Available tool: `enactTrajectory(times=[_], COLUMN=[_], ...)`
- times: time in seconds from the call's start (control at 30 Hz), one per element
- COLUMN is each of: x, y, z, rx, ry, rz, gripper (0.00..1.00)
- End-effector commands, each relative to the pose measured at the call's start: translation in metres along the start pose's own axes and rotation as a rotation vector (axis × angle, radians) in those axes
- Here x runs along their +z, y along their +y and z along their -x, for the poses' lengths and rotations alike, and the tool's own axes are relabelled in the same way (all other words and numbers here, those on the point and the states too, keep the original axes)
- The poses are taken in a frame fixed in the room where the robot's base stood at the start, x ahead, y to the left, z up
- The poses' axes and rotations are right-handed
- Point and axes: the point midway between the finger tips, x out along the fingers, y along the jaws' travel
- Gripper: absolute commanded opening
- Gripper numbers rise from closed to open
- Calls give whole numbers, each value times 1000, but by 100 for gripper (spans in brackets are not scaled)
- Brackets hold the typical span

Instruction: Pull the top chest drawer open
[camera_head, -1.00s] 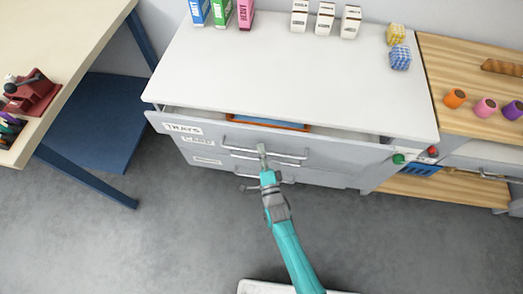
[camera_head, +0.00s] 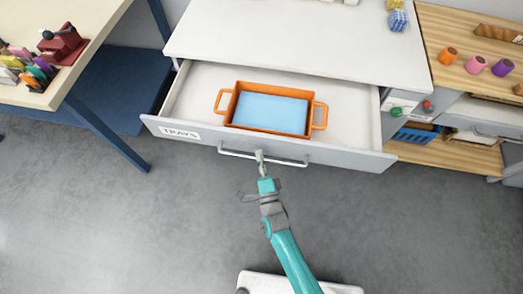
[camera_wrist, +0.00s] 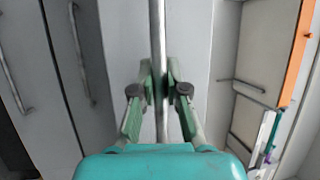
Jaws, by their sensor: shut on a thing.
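The top chest drawer (camera_head: 345,156), labelled TRAYS, stands well out from the white-topped chest (camera_head: 300,38). Inside it lies an orange tray with side handles (camera_head: 318,116) and a light blue bottom. My gripper (camera_head: 261,158) is at the drawer's bar handle (camera_head: 225,151), near its middle. In the wrist view my gripper (camera_wrist: 160,85) has its two fingers closed on either side of the bar handle (camera_wrist: 157,40). The lower drawers' handles (camera_wrist: 80,50) show at the left of the wrist view.
A table (camera_head: 95,50) with small coloured items stands at the left, with a blue leg (camera_head: 110,135) near the drawer. A wooden shelf unit (camera_head: 440,40) stands at the right. Grey floor (camera_head: 150,220) in front is clear.

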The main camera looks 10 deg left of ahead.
Motion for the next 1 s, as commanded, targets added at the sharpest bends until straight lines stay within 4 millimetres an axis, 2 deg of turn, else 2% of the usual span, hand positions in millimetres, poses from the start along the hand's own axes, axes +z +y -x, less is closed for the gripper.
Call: enactTrajectory(times=[0.2,0.63,0.67,0.7,0.77,1.0], x=[5,5,5,5,5,5], y=[-1,-2,-2,-2,-2,-2], z=[12,14,14,14,14,13], rx=[2,2,2,2,2,1], ry=[-1,0,0,0,0,0], rz=[0,0,0,0,0,0], gripper=[0,0,15,25,39,39])
